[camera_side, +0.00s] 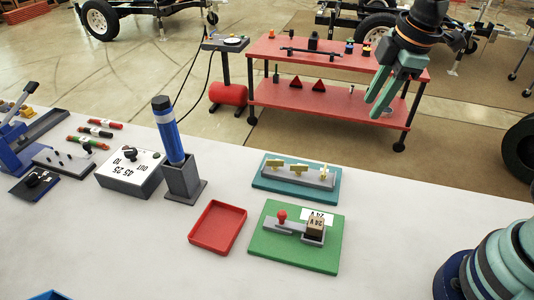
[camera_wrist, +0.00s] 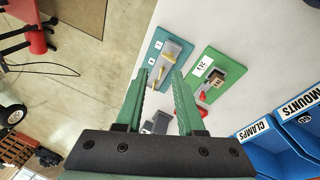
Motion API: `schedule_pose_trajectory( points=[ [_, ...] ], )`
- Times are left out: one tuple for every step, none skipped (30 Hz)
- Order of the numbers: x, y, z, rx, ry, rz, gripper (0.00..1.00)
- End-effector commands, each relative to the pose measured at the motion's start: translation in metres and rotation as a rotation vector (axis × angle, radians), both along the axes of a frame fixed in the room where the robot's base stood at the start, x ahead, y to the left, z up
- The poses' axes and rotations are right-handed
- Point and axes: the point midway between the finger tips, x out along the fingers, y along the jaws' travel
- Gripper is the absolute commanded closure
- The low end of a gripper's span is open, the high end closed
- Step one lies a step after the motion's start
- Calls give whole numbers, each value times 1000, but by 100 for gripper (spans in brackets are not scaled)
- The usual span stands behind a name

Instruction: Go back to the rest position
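My gripper (camera_side: 386,92) is raised at the upper right of the side view, above and beyond the far edge of the white table. Its two green fingers are apart with nothing between them. In the wrist view my gripper (camera_wrist: 160,85) also shows both fingers spread and empty. The white table (camera_side: 350,275) lies below. On it are a green board (camera_side: 275,255) with a 24 V block (camera_side: 316,226) in a grey holder and a red-knobbed lever. A teal board (camera_side: 270,183) with several yellow pieces lies behind it. My gripper touches none of these.
A red tray (camera_side: 217,227) lies left of the green board. A blue cylinder (camera_side: 167,130) stands in a grey holder beside a white dial box (camera_side: 130,178). A red cart (camera_side: 290,97) stands beyond the table. Blue bins (camera_wrist: 265,150) show at right in the wrist view.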

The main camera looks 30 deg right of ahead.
Motion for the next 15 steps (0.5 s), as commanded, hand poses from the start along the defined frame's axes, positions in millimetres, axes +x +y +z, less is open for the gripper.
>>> schedule_pose_trajectory(
  points=[
    [-7,-6,6,32,-28,-116,62],
    [-11,-9,8,53,-41,-189,62],
    [-16,-12,11,84,-61,-287,62],
    [-20,-15,12,108,-74,-360,62],
    [-23,-18,14,131,-89,-430,62],
    [-28,-21,16,165,-106,-524,62],
    [-31,-23,17,190,-119,-590,62],
    [-35,-26,17,214,-129,-653,62],
    [-39,-28,18,245,-143,-730,62],
    [-41,-30,19,267,-152,-783,62],
    [-43,-32,19,289,-161,-833,62],
    [-46,-33,19,313,-171,-889,62],
    [-48,-34,19,329,-176,-924,62],
    [-49,-35,19,344,-181,-955,62],
    [-51,-36,19,359,-186,-989,62]
  ],
)
